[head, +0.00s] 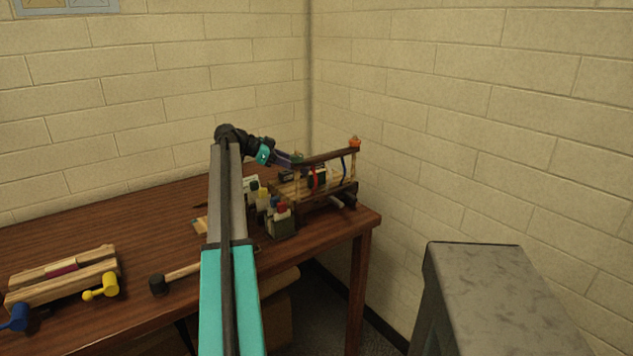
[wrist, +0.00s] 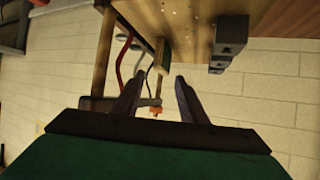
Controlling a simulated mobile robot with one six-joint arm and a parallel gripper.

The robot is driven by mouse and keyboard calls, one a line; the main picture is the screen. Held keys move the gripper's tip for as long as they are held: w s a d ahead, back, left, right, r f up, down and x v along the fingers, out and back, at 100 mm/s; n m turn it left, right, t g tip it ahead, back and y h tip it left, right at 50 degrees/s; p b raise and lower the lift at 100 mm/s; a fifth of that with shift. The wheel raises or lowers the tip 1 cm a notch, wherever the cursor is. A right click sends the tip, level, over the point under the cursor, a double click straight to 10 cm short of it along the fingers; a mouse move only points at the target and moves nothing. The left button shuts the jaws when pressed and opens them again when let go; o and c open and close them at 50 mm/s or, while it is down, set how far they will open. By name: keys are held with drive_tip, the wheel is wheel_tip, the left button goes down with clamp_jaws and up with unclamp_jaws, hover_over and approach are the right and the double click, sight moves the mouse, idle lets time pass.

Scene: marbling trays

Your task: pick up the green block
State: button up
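The green block (head: 297,159) is a small green piece at the top of the near left post of a wooden rack, in the head view. In the wrist view a small greenish-grey piece (wrist: 149,76), probably the same block, shows just beyond the fingertips. My gripper (head: 290,161) reaches in from the left, its purple finger close beside the block. In the wrist view my gripper (wrist: 152,80) has its two fingers apart with a gap between them. I cannot tell whether either finger touches the block.
The wooden rack (head: 322,157) stands at the table's right end, near the wall, with an orange piece (head: 355,142) on its far post. Several bottles in a holder (head: 280,229) stand in front. A mallet (head: 158,285) and a wooden clamp frame (head: 62,279) lie left on the brown table (head: 150,217).

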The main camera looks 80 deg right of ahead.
sight(321, 173)
drive_tip(key=shift+p+x, duration=0.35)
drive_tip(key=shift+x, duration=1.95)
drive_tip(key=shift+d+r, duration=0.1)
clamp_jaws()
